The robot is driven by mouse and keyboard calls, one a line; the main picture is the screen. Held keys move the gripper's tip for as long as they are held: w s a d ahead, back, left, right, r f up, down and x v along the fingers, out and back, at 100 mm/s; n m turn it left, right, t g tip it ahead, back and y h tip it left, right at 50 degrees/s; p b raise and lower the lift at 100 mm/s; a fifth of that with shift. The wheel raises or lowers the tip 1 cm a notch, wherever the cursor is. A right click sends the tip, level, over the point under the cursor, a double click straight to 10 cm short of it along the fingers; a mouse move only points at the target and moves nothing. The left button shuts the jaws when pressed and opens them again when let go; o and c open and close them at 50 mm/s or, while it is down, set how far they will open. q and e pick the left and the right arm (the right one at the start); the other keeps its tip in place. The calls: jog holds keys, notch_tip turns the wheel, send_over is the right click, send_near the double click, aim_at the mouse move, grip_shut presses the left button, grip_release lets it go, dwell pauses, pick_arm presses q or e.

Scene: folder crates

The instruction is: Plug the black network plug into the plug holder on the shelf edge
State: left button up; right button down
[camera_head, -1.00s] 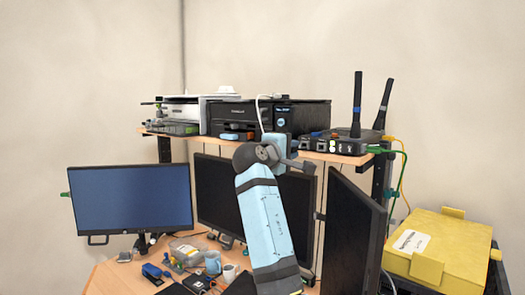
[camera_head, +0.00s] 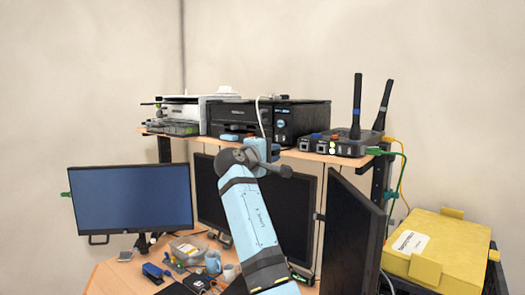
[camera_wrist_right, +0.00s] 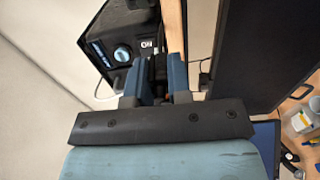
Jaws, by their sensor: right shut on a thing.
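My right gripper (camera_head: 263,150) is at the front edge of the upper shelf (camera_head: 300,155), in front of the black printer; the right wrist view shows its blue fingers (camera_wrist_right: 160,82) at that edge. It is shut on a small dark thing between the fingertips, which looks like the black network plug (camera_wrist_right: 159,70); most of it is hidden. I cannot make out the plug holder, nor whether the plug touches it. My left gripper is not in view.
The black printer (camera_head: 300,118) and a router (camera_head: 342,143) with two antennas stand on the shelf. Monitors (camera_head: 132,198) stand below, a dark one (camera_head: 350,235) at the right of my arm. A yellow box (camera_head: 436,250) is at the far right.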

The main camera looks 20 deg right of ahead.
jog(key=w+a+f+p, duration=0.1)
jog(key=w+a, duration=0.3)
jog(key=w, duration=0.3)
jog(key=shift+w+a+f, duration=0.2)
jog(key=shift+w+f, duration=0.05)
jog(key=shift+f, duration=0.15)
dwell(0.5)
jog(key=shift+w+d, duration=0.1)
jog(key=shift+d, duration=0.1)
dwell(0.8)
jog(key=shift+p+x, duration=0.6)
jog(key=shift+x, duration=0.7)
jog(key=shift+w+d, duration=0.2)
jog(key=shift+d, duration=0.15)
jog(key=c, duration=1)
grip_release()
